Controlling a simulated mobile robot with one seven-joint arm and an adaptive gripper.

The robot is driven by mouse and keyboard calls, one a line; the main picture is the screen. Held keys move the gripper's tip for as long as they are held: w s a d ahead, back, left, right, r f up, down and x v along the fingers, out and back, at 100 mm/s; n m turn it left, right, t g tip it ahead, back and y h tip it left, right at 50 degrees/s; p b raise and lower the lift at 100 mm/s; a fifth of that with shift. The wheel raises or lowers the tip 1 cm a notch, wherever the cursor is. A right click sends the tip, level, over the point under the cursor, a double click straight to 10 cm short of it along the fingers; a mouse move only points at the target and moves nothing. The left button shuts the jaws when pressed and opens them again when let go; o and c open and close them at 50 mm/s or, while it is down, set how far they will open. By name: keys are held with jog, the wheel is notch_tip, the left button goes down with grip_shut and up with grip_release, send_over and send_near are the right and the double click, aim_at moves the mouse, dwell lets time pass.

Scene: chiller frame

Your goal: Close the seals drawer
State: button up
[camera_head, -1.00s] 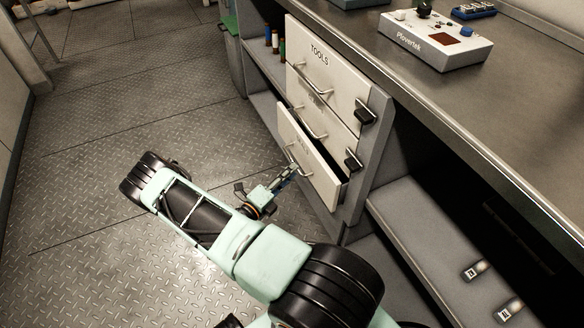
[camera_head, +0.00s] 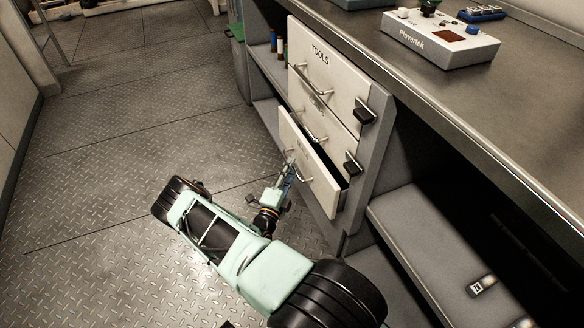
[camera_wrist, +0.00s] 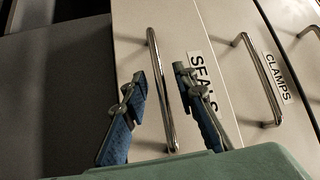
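The seals drawer (camera_head: 320,187) is the bottom white drawer of the cabinet in the head view. It stands partly open, with a dark gap along its top and side. In the wrist view, its white front (camera_wrist: 222,70) carries the SEALS label (camera_wrist: 203,85) and a long metal handle (camera_wrist: 163,95). My gripper (camera_wrist: 160,74) is open, with one blue-padded finger on each side of the handle as seen there. Whether the fingers touch the handle or front cannot be told. In the head view, my gripper (camera_head: 290,160) is at the drawer front, partly covering its handle.
The clamps drawer (camera_wrist: 276,60) and the tools drawer (camera_head: 322,75) above look shut. Black latches (camera_head: 364,112) stick out at the cabinet's right side. An open shelf (camera_head: 425,235) lies to the right. The patterned metal floor (camera_head: 100,200) to the left is clear.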

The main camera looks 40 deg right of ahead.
jog(key=shift+x, duration=0.9)
jog(key=shift+c, duration=0.4)
grip_shut()
